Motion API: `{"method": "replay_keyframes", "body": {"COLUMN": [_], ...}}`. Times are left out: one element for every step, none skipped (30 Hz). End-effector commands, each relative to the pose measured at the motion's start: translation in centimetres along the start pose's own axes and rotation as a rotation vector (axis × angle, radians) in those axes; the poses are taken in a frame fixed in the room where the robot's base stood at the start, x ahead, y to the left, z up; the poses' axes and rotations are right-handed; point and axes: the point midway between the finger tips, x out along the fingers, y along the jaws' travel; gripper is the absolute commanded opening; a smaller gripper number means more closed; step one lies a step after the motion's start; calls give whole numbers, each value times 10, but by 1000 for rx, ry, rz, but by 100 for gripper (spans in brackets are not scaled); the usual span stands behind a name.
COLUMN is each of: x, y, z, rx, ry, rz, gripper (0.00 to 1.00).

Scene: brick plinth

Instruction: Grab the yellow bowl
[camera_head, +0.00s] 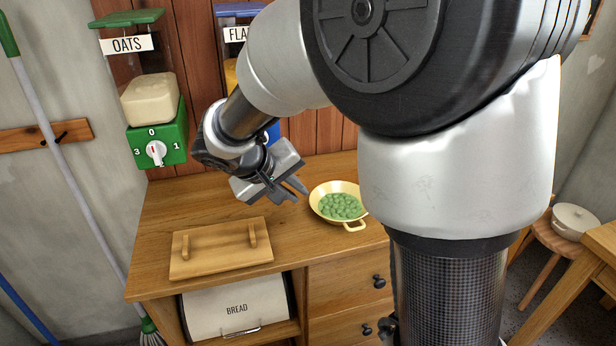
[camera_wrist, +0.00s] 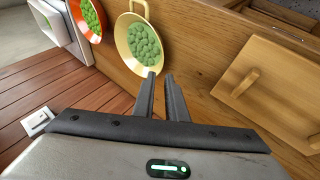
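The yellow bowl (camera_head: 326,190) stands upright on the wooden counter, just right of my gripper in the head view. It holds several green round items and has a loop handle at its front. In the wrist view the yellow bowl (camera_wrist: 122,50) lies just beyond the fingertips, with its handle pointing up. My gripper (camera_head: 300,187) is above the counter, beside the bowl. In the wrist view the fingers of my gripper (camera_wrist: 161,76) are apart with nothing between them. My arm hides part of the counter to the right of the bowl in the head view.
A wooden board with two handles (camera_head: 222,248) lies left on the counter (camera_head: 165,210). A red-orange bowl (camera_wrist: 76,10) with green items shows beyond the yellow bowl in the wrist view. The oats dispenser (camera_head: 150,110) hangs on the back wall. A bread box (camera_head: 237,303) is below.

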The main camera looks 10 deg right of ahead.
Motion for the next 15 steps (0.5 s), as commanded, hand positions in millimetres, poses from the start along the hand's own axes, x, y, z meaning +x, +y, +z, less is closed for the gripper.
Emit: {"method": "replay_keyframes", "body": {"x": [14,21,28,33,38,44,47,50,52,54,55,56,57,59,62], "y": [-1,-1,-1,-1,-1,-1,0,0,0,0,0,0,0,0,0], "z": [2,2,2,2,2,1,1,1,1,0,0,0,0,1,1], "rx": [0,0,-1,0,0,0,1,1,0,0,0,0,0,0,0], "ry": [-6,-5,-4,-4,-4,-3,-3,-3,-2,-1,0,0,0,0,-1], "rz": [1,0,0,0,0,0,0,0,0,0,0,-1,-1,-1,0], "gripper": [12,12,12,12,12,12,12,12,12,12,12,12,12,12,12]}}
